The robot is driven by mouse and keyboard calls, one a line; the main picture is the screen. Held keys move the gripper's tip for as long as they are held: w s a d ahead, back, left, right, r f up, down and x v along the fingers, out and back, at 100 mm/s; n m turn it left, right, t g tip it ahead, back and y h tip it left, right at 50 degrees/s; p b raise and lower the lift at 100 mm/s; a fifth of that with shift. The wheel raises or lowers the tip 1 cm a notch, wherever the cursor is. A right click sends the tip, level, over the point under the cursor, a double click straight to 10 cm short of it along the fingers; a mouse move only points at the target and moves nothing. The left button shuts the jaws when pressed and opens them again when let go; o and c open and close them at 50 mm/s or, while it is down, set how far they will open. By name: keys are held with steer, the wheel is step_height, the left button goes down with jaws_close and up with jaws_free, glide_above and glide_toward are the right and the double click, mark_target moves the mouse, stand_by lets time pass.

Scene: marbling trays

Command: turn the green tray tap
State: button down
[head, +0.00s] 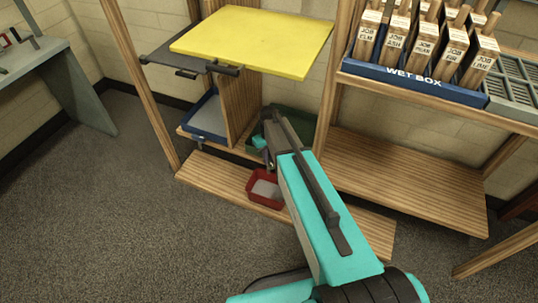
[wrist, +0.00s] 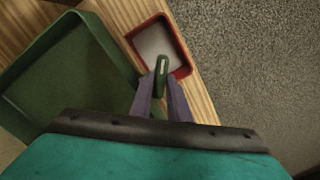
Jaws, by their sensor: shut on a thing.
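The green tray (head: 297,122) sits on the lower shelf, partly hidden behind my arm. Its green wall and floor fill the left of the wrist view (wrist: 62,75). The green tray tap (wrist: 162,64) has a green handle with a pale mark on top. My gripper (wrist: 161,82) is shut on this handle, one finger on each side. In the head view my arm hides much of the tap and gripper. A red catch tray (wrist: 157,42) with a pale inside lies just beyond the tap, also showing in the head view (head: 251,190).
A blue-rimmed tray (head: 208,134) with its own tap stands left of a wooden divider (head: 240,108). A yellow board (head: 255,42) and dark tray (head: 172,56) are above. The blue WET BOX (head: 412,83) stands on the right shelf.

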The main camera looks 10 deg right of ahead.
steer(key=n+p, duration=0.1)
steer(key=n, duration=0.2)
steer(key=shift+r+n+p, duration=0.1)
steer(key=shift+n+p, duration=0.2)
steer(key=shift+p, duration=0.1)
steer(key=shift+n+p, duration=0.65)
steer(key=shift+n, duration=1.15)
steer(key=shift+d, duration=0.1)
steer(key=c, duration=1.7)
jaws_free()
step_height(320, 180, up, 14)
steer(key=shift+f+p, duration=0.2)
steer(key=shift+p, duration=0.4)
steer(key=shift+r, duration=0.1)
